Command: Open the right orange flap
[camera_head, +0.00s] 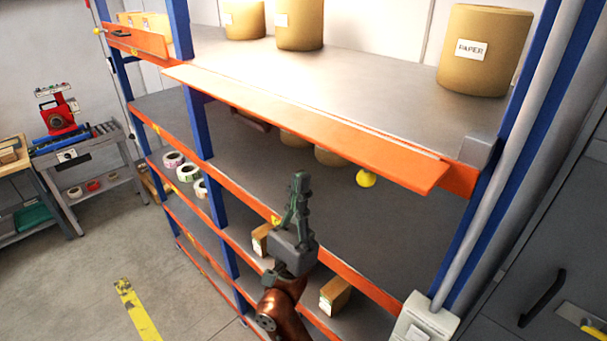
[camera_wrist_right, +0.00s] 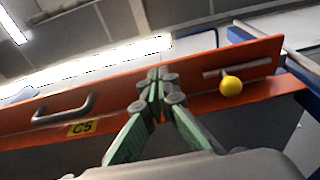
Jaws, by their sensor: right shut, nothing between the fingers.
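The right orange flap (camera_head: 300,120) is a long board along the front of the upper shelf. It leans outward from the shelf edge, with its inner face showing in the head view. In the right wrist view the flap's outer face (camera_wrist_right: 130,105) shows a grey handle (camera_wrist_right: 63,110) at left and a yellow ball knob (camera_wrist_right: 231,86) at right. The knob also shows below the flap in the head view (camera_head: 366,178). My right gripper (camera_head: 299,180) is shut and empty, pointing up below and in front of the flap; contact cannot be told. My left gripper is out of view.
Paper rolls (camera_head: 484,50) stand on the upper shelf. The left orange flap (camera_head: 138,40) stands upright. A blue post (camera_head: 196,125) and lower orange shelf edges bound my right arm. A grey switch box (camera_head: 425,320) is at lower right; clear floor (camera_head: 95,265) lies left.

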